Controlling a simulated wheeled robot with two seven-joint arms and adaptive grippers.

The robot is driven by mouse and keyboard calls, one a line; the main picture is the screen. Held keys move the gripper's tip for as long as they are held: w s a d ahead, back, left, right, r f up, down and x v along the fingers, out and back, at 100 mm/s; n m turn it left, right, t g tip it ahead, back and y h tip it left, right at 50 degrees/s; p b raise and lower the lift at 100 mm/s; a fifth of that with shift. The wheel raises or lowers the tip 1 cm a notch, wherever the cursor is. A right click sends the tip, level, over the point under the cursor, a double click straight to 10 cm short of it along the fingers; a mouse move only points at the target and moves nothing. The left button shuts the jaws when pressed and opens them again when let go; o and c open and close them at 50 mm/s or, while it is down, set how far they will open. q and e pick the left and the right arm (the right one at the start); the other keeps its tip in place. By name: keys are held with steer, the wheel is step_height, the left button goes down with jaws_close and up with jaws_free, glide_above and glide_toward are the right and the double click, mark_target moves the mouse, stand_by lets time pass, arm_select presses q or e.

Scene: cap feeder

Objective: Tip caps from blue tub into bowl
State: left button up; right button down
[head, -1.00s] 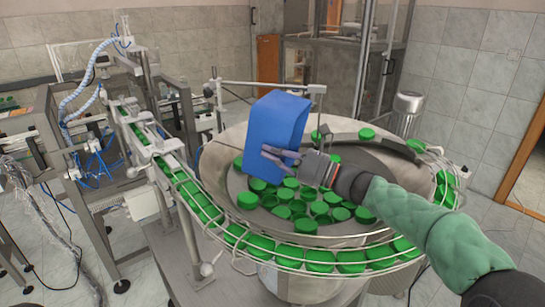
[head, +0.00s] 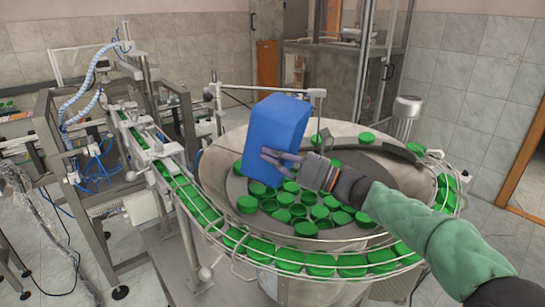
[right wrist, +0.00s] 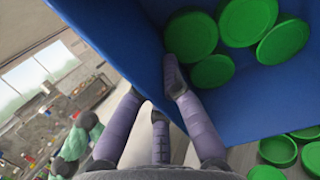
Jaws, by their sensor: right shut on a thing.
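The blue tub (head: 273,128) is tilted over the round metal feeder bowl (head: 218,172) in the head view. My right gripper (head: 270,159) is shut on the tub's wall at its near side. In the right wrist view the gripper fingers (right wrist: 168,92) clasp the edge of the blue tub (right wrist: 285,108). Several green caps (right wrist: 215,35) show inside the tub there. More green caps (head: 296,211) lie in the bowl, below and in front of the tub. My left gripper is in neither view.
A railed track with green caps (head: 289,258) curves round the bowl's outside and joins a conveyor (head: 160,160) running back left. A thin metal post and arm (head: 262,87) stand behind the tub. A grey motor cylinder (head: 407,106) stands behind right.

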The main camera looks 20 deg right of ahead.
steer(key=shift+r+t+y+b, duration=0.1)
steer(key=shift+t+y+b, duration=0.3)
steer(key=shift+b, duration=0.9)
steer(key=shift+w+a+f, duration=0.1)
steer(key=shift+f, duration=0.25)
steer(key=shift+d+t+y+b, duration=0.2)
steer(key=shift+t+y+b, duration=0.3)
steer(key=shift+b, duration=1.2)
steer(key=shift+r, duration=0.1)
step_height(320, 180, up, 13)
steer(key=p, duration=0.9)
